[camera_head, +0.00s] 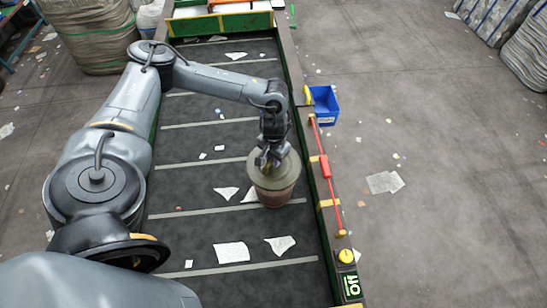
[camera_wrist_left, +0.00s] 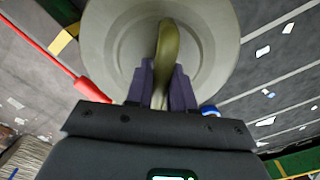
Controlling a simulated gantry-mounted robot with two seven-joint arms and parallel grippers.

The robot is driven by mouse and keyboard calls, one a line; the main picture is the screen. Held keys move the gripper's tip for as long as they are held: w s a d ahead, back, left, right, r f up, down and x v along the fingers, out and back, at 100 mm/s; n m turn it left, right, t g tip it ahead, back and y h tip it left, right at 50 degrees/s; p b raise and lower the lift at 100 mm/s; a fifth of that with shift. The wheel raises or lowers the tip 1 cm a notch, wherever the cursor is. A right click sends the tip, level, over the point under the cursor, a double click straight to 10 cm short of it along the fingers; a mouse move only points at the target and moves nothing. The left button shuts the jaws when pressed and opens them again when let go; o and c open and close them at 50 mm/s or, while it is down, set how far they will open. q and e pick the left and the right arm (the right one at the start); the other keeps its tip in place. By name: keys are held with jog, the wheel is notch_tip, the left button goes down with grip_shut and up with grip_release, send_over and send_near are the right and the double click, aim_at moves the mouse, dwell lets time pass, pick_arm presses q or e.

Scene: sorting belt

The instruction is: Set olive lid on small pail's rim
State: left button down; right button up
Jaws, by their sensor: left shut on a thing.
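My left gripper (camera_head: 268,158) is shut on the handle (camera_wrist_left: 168,42) of the olive lid (camera_head: 286,172). The lid fills the top of the left wrist view (camera_wrist_left: 118,42) as a round disc. In the head view it lies roughly level over the mouth of the small pail (camera_head: 277,197), a brownish bucket upright on the belt. The lid covers the pail's opening and hides most of its rim. I cannot tell whether lid and rim touch or a small gap is left. The pail is hidden in the left wrist view. My right gripper is not in view.
The dark belt (camera_head: 192,185) carries scattered paper scraps (camera_head: 231,252). A green side rail with a red bar (camera_head: 324,166) and yellow button (camera_head: 346,256) runs close on the pail's right. A blue bin (camera_head: 324,104) hangs outside it. The belt left of the pail has only flat scraps.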

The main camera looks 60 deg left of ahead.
pick_arm(q)
jog(key=c, duration=0.9)
grip_release()
jog(key=shift+r, duration=0.1)
